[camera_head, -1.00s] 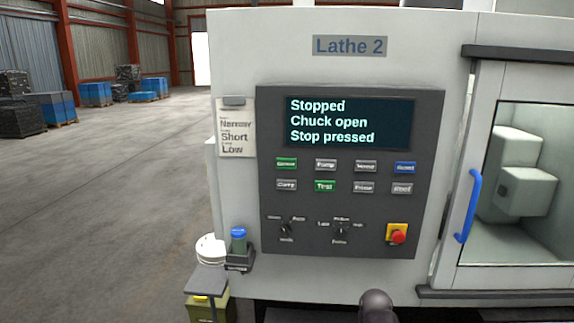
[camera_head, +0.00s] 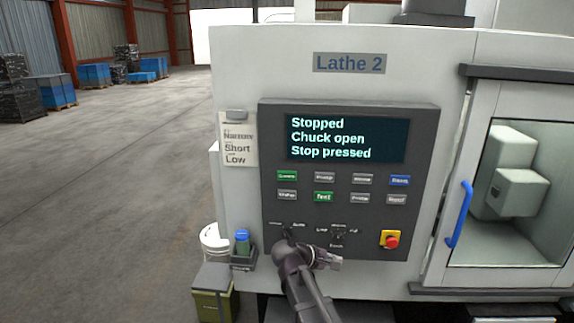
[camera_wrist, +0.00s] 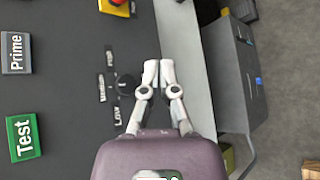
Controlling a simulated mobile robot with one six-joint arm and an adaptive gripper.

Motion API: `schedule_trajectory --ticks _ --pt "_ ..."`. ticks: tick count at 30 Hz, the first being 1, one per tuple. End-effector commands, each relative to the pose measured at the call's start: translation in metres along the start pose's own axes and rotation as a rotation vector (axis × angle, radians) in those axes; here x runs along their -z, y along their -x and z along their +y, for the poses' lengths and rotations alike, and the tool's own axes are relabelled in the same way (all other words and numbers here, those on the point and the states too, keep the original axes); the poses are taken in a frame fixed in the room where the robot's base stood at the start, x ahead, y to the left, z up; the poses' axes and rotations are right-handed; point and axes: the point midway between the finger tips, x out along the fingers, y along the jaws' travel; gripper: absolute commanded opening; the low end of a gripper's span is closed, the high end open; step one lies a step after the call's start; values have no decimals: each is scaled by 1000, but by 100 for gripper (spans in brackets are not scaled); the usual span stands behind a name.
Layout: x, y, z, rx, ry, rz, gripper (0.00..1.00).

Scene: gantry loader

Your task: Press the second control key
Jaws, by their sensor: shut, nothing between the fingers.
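The control panel (camera_head: 420,165) on the lathe carries two rows of small keys below its screen. The upper row has a green key (camera_head: 287,176), a grey key (camera_head: 324,177) second from left, another grey key (camera_head: 362,179) and a blue key (camera_head: 400,180). The lower row includes the green Test key (camera_head: 324,197) and the Prime key (camera_head: 360,198). The wrist view shows Test (camera_wrist: 23,137) and Prime (camera_wrist: 15,54) at its left. My gripper (camera_head: 336,262) is below the keys, near the rotary knobs, shut and empty. Its fingertips (camera_wrist: 158,68) lie beside one knob (camera_wrist: 126,85).
The screen (camera_head: 347,139) reads Stopped, Chuck open, Stop pressed. The red stop button (camera_head: 392,242) sits low right on the panel. A blue door handle (camera_head: 459,214) sticks out at right. A holder with a blue-capped bottle (camera_head: 242,241) stands at lower left.

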Motion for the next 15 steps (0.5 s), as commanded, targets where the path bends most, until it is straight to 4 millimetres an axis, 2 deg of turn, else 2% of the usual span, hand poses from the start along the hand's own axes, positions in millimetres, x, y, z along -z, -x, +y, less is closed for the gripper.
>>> schedule_trajectory --ticks 1,6,9,15 --pt "6 21 25 -66 50 -9 0" --pt "23 81 81 -295 215 -69 0" --pt "32 116 107 -413 295 -110 0" --pt "45 172 140 -582 401 -183 0"
